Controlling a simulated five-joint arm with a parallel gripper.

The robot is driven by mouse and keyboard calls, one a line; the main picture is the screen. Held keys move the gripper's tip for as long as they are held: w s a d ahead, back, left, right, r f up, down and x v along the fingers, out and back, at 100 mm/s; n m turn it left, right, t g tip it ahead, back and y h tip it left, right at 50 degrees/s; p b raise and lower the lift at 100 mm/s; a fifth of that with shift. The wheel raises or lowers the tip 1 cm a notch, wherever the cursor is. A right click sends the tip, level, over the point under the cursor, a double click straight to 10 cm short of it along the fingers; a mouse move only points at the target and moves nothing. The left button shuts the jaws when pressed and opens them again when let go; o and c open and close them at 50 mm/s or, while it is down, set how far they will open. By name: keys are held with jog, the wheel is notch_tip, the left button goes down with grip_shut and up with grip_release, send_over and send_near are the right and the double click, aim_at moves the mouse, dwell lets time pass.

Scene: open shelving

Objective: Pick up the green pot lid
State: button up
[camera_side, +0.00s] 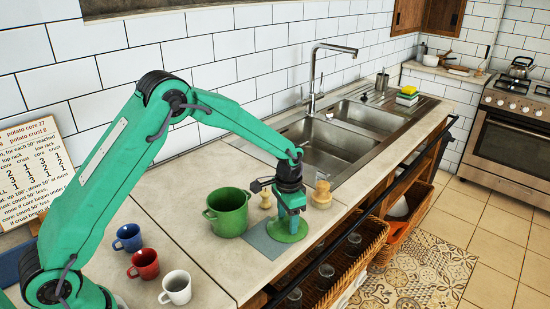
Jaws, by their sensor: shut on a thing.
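The green pot lid (286,232) is a round, flat disc at the counter's front edge, over a grey square mat (258,240). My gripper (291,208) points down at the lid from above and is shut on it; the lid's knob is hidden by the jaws. I cannot tell whether the lid touches the mat or hangs just above it. The green pot (227,214) stands open and upright on the counter, just left of the lid and gripper.
Small wooden pieces (265,199) and (322,195) stand close on both sides of my gripper. Blue (128,238), red (144,264) and white (176,288) mugs stand at the left front. The sink (325,145) and tap (313,85) lie behind.

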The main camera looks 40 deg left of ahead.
aim_at(287, 218)
jog(key=shift+s+r, duration=0.2)
grip_shut()
notch_tip(287, 218, up, 3)
jog(key=shift+w+f, duration=0.1)
jog(key=shift+f, duration=0.1)
jog(key=s+d+r, duration=0.7)
jog(key=d, duration=0.2)
jog(key=shift+d+r, duration=0.15)
jog(key=shift+d, duration=0.05)
jog(key=shift+a, duration=0.15)
jog(key=s+a+r+n, duration=0.1)
jog(key=a+r+n, duration=0.2)
jog(key=a, duration=0.7)
jog(key=s+a+r+n, duration=0.2)
jog(key=a+r+n, duration=0.1)
jog(key=a, duration=0.8)
jog(key=shift+s+a+r, duration=0.15)
jog(key=shift+a+r, duration=0.05)
jog(key=shift+a, duration=0.1)
